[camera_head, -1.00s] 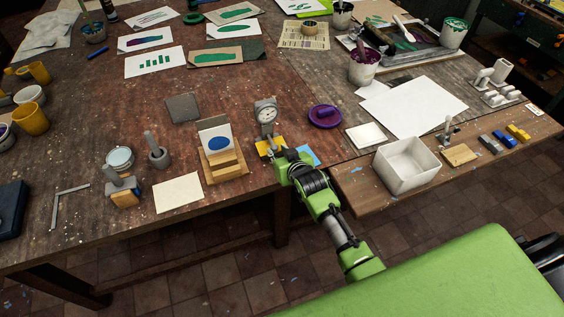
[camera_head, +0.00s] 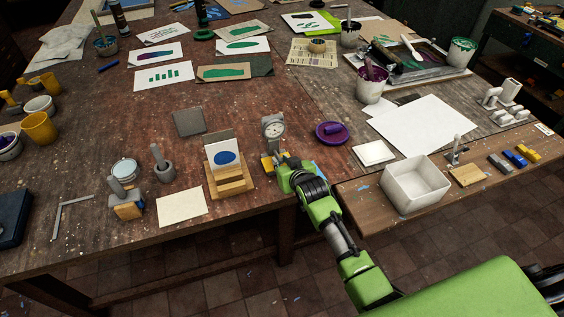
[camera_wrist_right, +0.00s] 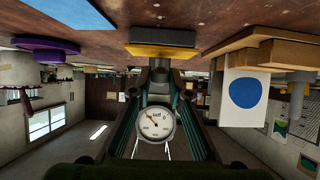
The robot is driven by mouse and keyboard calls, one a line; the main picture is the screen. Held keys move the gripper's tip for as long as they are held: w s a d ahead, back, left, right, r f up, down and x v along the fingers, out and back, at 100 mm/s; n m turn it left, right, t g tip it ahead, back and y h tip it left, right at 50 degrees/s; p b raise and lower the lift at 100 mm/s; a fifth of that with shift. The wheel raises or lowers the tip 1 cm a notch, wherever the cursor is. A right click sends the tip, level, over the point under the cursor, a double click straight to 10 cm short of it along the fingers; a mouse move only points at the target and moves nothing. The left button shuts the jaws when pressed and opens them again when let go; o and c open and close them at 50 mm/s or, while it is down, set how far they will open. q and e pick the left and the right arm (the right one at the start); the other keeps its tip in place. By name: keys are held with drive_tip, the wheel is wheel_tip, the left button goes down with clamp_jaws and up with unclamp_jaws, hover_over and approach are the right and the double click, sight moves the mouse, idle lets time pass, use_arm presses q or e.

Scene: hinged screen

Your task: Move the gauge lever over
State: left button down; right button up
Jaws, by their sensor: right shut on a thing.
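The gauge (camera_head: 273,130) has a round white dial on a grey body and stands upright on a yellow base (camera_head: 267,163) near the table's front edge. Its dial faces my right wrist camera (camera_wrist_right: 155,125), and the yellow base shows above it in that upside-down view. My right gripper (camera_head: 284,168) is at the front of the gauge, low down by the base. Its fingers (camera_wrist_right: 157,88) are shut around the gauge's lever, which they mostly hide. My left gripper is out of view.
A wooden stand (camera_head: 228,180) with a blue-spot card is close left of the gauge. A purple dish (camera_head: 333,133) lies to the right, and a white square bin (camera_head: 415,185) stands farther right. Bare table lies behind the gauge.

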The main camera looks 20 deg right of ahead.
drive_tip(key=shift+w+r, duration=0.1)
drive_tip(key=shift+r, duration=0.1)
drive_tip(key=shift+c, duration=0.2)
drive_tip(key=shift+o, duration=0.2)
drive_tip(key=shift+w+r+p, duration=0.3)
drive_tip(key=shift+r+p, duration=0.4)
drive_tip(key=shift+r, duration=0.25)
drive_tip(key=shift+c, duration=0.2)
drive_tip(key=shift+o, duration=0.2)
drive_tip(key=shift+w+r+p, duration=0.4)
drive_tip(key=shift+r, duration=0.15)
drive_tip(key=shift+w+r, duration=0.15)
drive_tip(key=shift+w, duration=0.05)
drive_tip(key=shift+c, duration=0.2)
drive_tip(key=shift+w+r, duration=0.55)
drive_tip(key=shift+w, duration=0.15)
clamp_jaws()
